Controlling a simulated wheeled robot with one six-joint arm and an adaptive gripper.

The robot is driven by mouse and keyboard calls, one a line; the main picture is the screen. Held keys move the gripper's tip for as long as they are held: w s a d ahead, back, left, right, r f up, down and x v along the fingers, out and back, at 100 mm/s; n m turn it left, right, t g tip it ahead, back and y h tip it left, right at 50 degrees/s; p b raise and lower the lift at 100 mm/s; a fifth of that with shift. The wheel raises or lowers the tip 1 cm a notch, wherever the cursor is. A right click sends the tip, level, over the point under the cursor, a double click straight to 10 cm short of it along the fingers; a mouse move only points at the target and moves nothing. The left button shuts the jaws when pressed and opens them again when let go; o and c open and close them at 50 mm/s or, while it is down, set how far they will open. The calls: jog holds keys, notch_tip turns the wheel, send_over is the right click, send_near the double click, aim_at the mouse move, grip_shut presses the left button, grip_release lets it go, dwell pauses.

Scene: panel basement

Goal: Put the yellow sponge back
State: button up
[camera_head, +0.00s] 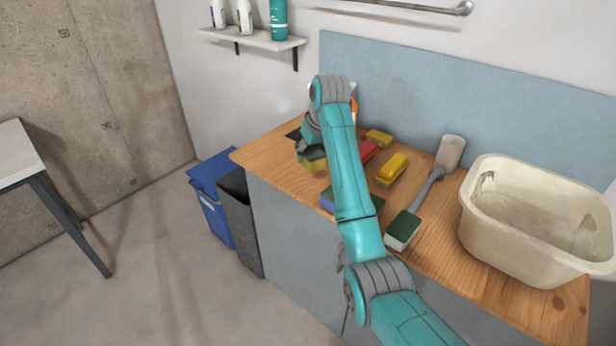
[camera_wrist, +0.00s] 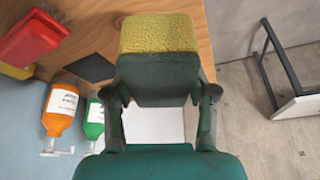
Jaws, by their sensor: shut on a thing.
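A yellow sponge with a dark green side (camera_wrist: 158,60) is held between the two fingers of my gripper (camera_wrist: 160,92) in the wrist view. Its yellow face is turned away from the gripper palm. In the head view my gripper (camera_head: 311,146) is over the left end of the wooden counter, with the sponge's yellow part (camera_head: 314,164) showing below it. My arm hides part of the counter. From these views I cannot tell whether the sponge touches the counter. A dark flat square (camera_wrist: 90,67) lies on the counter beside the sponge in the wrist view.
On the counter (camera_head: 275,152) are a yellow block (camera_head: 391,168), a smaller yellow one (camera_head: 379,137), a red item (camera_head: 369,150), a long-handled scrubber (camera_head: 403,231) and a cream basin (camera_head: 530,225). Orange (camera_wrist: 62,108) and green (camera_wrist: 95,120) bottles stand near the wall. Bins (camera_head: 240,220) flank the counter's left end.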

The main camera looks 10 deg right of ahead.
aim_at(318, 157)
notch_tip(318, 157, down, 9)
dwell(0.4)
jog(key=shift+f, duration=0.1)
jog(key=o, duration=1.1)
jog(key=v, duration=1.2)
jog(key=shift+s, duration=0.1)
